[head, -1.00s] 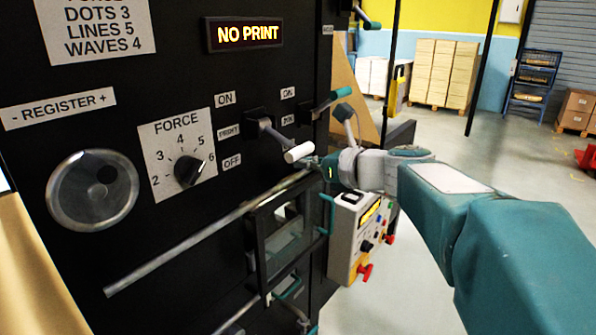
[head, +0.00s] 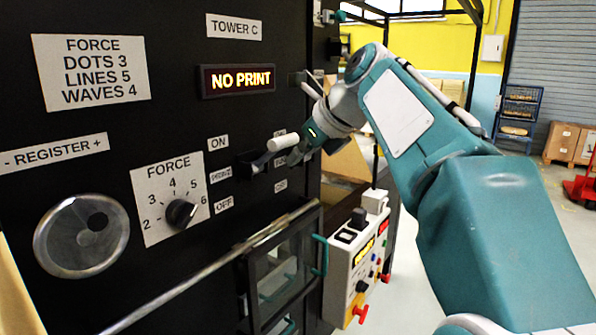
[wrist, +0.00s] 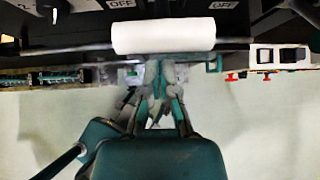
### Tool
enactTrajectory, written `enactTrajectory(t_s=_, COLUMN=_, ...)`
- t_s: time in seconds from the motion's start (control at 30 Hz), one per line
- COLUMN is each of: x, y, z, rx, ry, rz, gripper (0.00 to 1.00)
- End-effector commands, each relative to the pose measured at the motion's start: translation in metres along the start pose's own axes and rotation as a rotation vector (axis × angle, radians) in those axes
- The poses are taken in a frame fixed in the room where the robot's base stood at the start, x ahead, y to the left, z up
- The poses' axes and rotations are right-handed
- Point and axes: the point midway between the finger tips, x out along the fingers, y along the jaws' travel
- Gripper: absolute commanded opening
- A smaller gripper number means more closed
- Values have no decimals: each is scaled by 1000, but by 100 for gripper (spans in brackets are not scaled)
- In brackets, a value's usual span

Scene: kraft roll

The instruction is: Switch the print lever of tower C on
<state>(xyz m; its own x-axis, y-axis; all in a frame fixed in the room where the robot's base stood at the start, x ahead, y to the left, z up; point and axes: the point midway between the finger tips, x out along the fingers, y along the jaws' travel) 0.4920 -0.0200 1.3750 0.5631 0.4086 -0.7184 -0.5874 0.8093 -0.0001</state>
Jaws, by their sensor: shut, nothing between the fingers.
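The print lever (head: 283,142) has a white cylindrical handle on a grey arm. It comes out of a black block on the dark panel, beside the ON, PRINT and OFF labels. The TOWER C sign (head: 234,26) is above. The lever slants upward from its block, with the handle nearer the ON label's height. The display (head: 237,80) reads NO PRINT. My gripper (head: 295,157) is at the handle's right end, just below it. In the wrist view, my shut, empty gripper (wrist: 160,68) is below the white handle (wrist: 163,36). Whether they touch is unclear.
A force knob (head: 181,212) and a register wheel (head: 82,235) are at left. A long metal bar (head: 215,262) and a framed window stand out below the lever. A control box (head: 352,255) with red knobs is at lower right. Open floor lies beyond.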

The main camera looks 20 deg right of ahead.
Motion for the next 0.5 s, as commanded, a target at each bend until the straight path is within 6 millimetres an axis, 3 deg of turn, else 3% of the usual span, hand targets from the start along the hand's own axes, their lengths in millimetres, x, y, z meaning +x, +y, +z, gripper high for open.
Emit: enactTrajectory(t_s=0.5, x=-6, y=0, z=20, rx=0, ry=-2, rz=0, gripper=0)
